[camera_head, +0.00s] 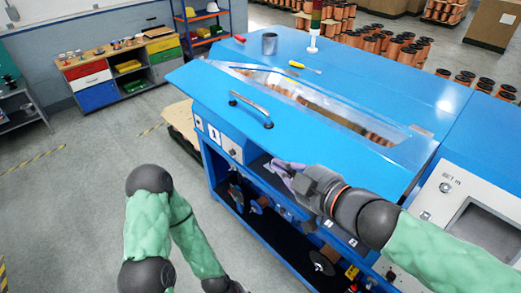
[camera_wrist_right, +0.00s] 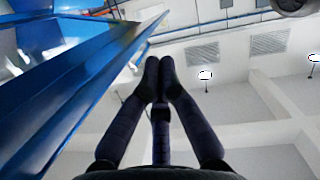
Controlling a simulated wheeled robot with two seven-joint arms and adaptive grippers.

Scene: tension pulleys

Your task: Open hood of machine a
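The blue machine's hood (camera_head: 210,96) is a wide, sloping blue panel with a grey bar handle (camera_head: 250,108). Its front edge stands out over the machine's front face, with dark space beneath it; the exact opening angle is hard to tell. My right gripper (camera_head: 280,170) is at the front, just below the hood's lower edge and to the right of and below the handle. In the right wrist view its fingers (camera_wrist_right: 159,68) meet at the tips with nothing between them, beside a blue panel edge (camera_wrist_right: 85,85). My left arm hangs low, its gripper past the bottom edge.
A control panel (camera_head: 460,205) adjoins at right. Copper spools (camera_head: 400,48) stand behind. The floor (camera_head: 75,190) at left is clear.

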